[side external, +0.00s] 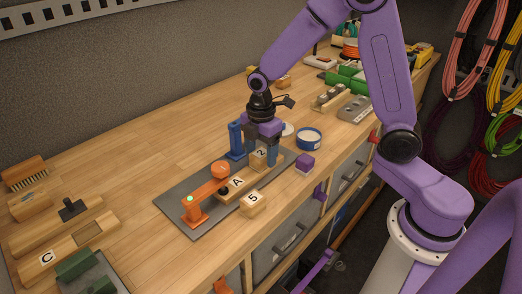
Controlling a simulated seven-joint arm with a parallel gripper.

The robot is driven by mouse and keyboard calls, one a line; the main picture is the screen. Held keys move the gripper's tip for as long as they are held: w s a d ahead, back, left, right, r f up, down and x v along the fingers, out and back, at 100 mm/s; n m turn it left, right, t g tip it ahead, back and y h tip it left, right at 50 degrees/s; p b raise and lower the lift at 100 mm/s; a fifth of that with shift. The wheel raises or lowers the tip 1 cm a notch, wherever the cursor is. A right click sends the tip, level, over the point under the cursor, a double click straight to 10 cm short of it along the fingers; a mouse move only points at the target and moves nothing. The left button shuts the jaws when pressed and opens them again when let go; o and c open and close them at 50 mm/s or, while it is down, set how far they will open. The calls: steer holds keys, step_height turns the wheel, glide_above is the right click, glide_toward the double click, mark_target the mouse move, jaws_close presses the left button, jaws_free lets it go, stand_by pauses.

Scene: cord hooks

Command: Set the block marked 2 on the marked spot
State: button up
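The wooden block marked 2 (259,158) is at the far part of a dark grey plate (186,222) on the bench. My gripper (262,151) points down over it, with its blue fingers close against two sides of the block; it looks shut on it. Whether the block touches the plate or is just above it, I cannot tell. A block marked A (236,183) lies in front on the plate, and a block marked 5 (253,203) sits at the plate's right edge. I cannot make out the marked spot.
An orange arm-like fixture (200,200) with a round head stands beside block A. A blue post (235,140) stands left of my gripper. A purple cube (305,162) and a blue round tin (309,138) are to the right.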

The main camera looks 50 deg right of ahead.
mark_target(261, 152)
step_height(261, 152, up, 12)
steer(key=s+f+m, duration=0.2)
steer(key=s, duration=1)
steer(key=s+f+m, duration=0.2)
steer(key=s+m, duration=0.1)
steer(key=s, duration=1)
steer(key=shift+d, duration=0.25)
